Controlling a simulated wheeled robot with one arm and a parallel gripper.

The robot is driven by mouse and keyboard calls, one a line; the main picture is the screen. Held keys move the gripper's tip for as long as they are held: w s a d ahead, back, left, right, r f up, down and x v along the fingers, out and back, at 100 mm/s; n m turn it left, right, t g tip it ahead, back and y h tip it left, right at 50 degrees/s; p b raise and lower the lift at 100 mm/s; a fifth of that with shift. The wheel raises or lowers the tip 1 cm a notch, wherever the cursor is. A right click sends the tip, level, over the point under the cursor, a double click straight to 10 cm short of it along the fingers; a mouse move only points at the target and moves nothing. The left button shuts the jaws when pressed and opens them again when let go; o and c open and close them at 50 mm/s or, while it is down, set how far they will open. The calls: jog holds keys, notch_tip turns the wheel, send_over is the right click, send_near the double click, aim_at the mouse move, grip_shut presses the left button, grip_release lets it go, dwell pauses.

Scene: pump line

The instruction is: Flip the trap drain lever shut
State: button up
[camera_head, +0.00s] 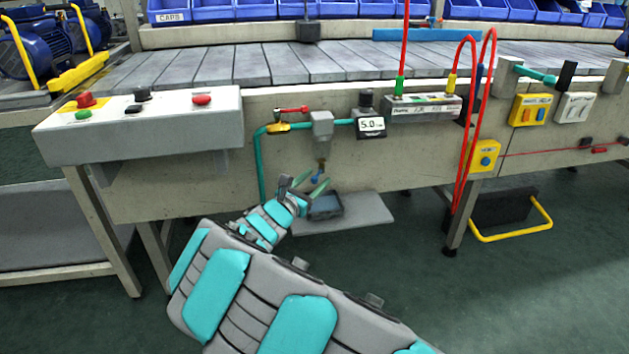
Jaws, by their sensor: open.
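The grey trap (322,124) hangs on the teal pipe at the front of the conveyor line. I cannot tell whether a finger touches the lever.
A dark tray (326,206) with bluish contents sits under the drain on a grey shelf (365,213). A red-handled valve (278,127) is on the pipe to the left. Red hoses (466,140) hang farther right.

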jog(key=shift+c, duration=0.3)
grip_shut()
dwell(0.3)
